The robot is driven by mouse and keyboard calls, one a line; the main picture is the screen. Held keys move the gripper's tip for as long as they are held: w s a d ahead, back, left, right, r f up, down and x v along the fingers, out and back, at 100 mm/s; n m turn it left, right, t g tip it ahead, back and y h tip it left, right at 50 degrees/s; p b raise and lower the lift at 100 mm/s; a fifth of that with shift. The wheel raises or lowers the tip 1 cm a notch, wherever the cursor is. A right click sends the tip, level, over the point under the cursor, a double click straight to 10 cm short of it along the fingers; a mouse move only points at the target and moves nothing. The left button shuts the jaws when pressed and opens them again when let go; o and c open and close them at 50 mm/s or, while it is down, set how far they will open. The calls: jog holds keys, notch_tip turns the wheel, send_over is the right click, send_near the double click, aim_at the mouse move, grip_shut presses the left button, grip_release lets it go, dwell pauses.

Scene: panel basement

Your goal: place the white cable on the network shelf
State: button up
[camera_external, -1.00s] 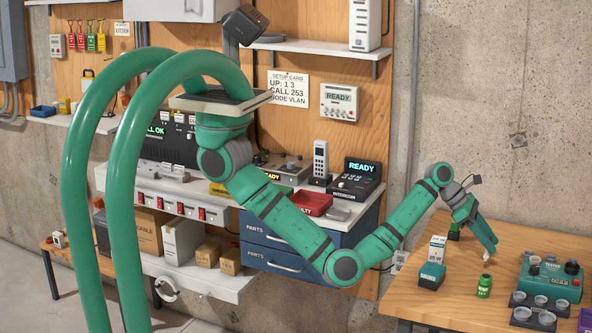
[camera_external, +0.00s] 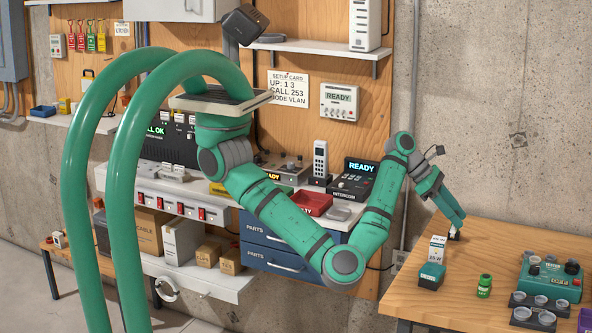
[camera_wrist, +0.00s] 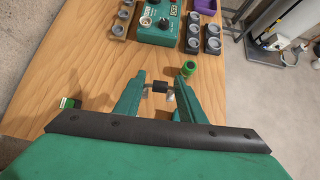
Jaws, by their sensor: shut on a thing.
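My gripper (camera_external: 458,226) is at the back left of the wooden table, above its surface, fingers pointing down. In the wrist view, its jaws (camera_wrist: 158,88) are shut on a small piece with a dark middle and pale ends (camera_wrist: 170,91). It looks like part of the white cable, but it is too small to be certain. In the external view the fingers mostly hide it. A white wall shelf (camera_external: 300,45), which looks like the network shelf, is high at the back with a white router-like unit (camera_external: 364,22) at its right end. My gripper is well below and right of it.
An intercom (camera_external: 356,178) stands on the bench. The shelf's middle is clear.

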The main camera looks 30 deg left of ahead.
jog(key=shift+s+a+f, duration=0.1)
jog(key=shift+s+a, duration=0.35)
jog(key=w+a+f+n+t+y, duration=0.1)
jog(key=w+a+f+n+t, duration=0.2)
jog(key=w+a+f, duration=0.3)
jog(key=w+a+f+n+t+y, duration=0.2)
jog(key=w+a+f+n, duration=0.3)
jog(key=w+a, duration=0.4)
jog(key=a+n+t, duration=0.1)
jog(key=a, duration=0.3)
jog(key=shift+a+f+n, duration=0.3)
jog(key=shift+a+f, duration=0.05)
jog(key=shift+f, duration=0.05)
